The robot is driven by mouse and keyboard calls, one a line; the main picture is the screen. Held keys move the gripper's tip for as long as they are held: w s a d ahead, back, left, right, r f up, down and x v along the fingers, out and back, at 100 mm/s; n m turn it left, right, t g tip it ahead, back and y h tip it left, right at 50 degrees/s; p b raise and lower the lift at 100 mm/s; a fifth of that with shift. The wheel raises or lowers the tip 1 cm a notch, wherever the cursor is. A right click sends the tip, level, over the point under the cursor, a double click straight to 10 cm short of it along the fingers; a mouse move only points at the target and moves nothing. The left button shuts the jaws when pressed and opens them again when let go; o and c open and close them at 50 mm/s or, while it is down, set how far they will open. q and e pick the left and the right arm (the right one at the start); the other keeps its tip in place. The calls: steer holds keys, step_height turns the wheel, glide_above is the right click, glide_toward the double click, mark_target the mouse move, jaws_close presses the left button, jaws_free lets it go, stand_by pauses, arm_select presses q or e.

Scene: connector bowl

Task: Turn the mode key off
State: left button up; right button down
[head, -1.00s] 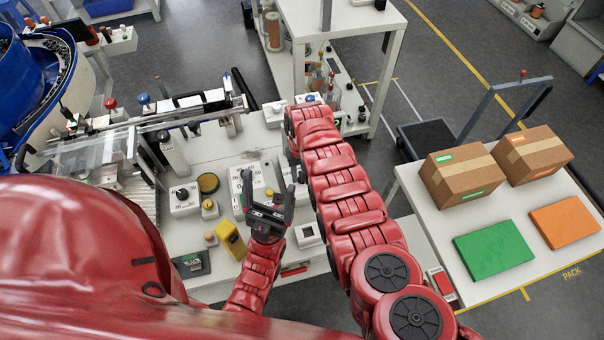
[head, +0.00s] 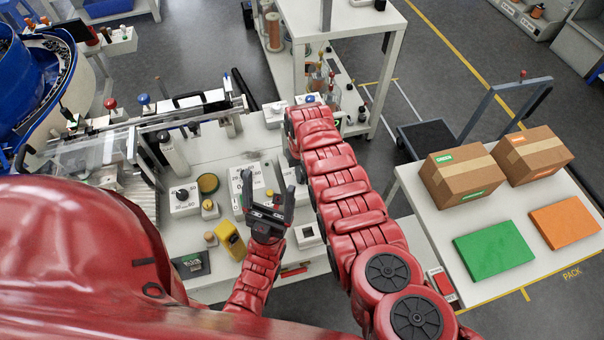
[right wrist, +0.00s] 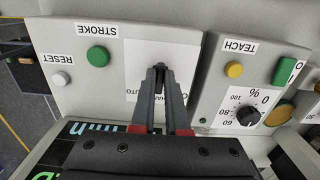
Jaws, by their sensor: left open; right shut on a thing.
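In the right wrist view, my right gripper (right wrist: 160,72) is shut at a white label plate (right wrist: 135,55) on a grey control panel (right wrist: 75,40). The mode key is between its fingertips and almost wholly hidden by them. The label's lettering is mostly covered too, so I cannot read the key's angle. In the head view, my right arm hides its own gripper and most of that panel. My left gripper (head: 268,192) is open and empty, fingers pointing away, above the front part of the white bench (head: 225,165).
The panel has a green STROKE button (right wrist: 98,56) and a white RESET button (right wrist: 61,79). Beside it is a box with a yellow TEACH button (right wrist: 234,70) and a black percent dial (right wrist: 248,116). A yellow block (head: 229,238) stands near my left gripper.

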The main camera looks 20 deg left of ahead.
steer(key=shift+w+n+b, duration=0.15)
steer(key=shift+n+b, duration=0.35)
steer(key=shift+n, duration=0.7)
steer(key=shift+f+n+b, duration=0.15)
steer(key=shift+n+b, duration=0.7)
steer(key=shift+n, duration=0.35)
steer(key=shift+n+b, duration=0.75)
steer(key=shift+n, duration=0.35)
steer(key=shift+n+b, duration=0.45)
steer(key=shift+n, duration=0.35)
steer(key=shift+r, duration=0.2)
steer(key=c, duration=0.9)
jaws_free()
